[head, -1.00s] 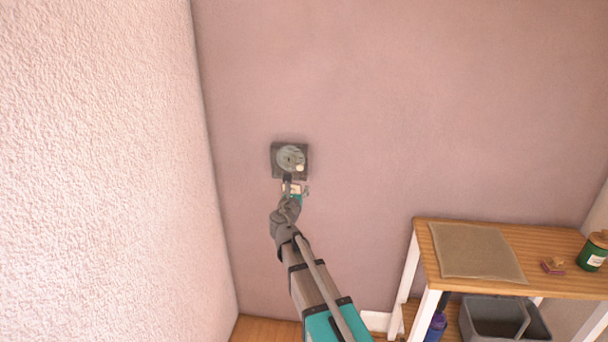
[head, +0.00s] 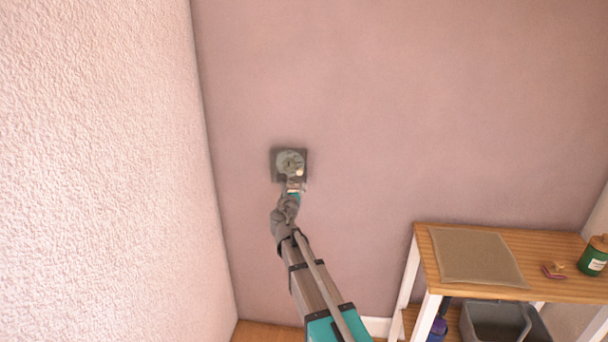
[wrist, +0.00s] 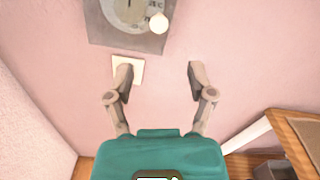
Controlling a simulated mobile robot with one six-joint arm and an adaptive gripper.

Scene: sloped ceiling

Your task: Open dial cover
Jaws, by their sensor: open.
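The dial unit is a dark grey square plate (head: 275,166) on the pink wall. It carries a round grey dial cover (head: 289,160) with a small cream knob (head: 299,172) at its lower right. In the wrist view the plate is cut off by the top edge, with the round cover (wrist: 127,10) and the cream knob (wrist: 159,23) showing. My gripper (wrist: 159,70) is open and empty, its two fingers pointing up towards the wall below the plate. The knob lies above the gap between the fingertips, apart from them. In the head view my arm covers the area just below the plate.
A small cream wall plate (wrist: 119,66) sits below the dial unit, partly behind the left finger. A textured wall (head: 110,170) stands close on the left. A wooden shelf table (head: 560,277) with a mat (head: 478,254) and a green jar (head: 593,257) is at lower right.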

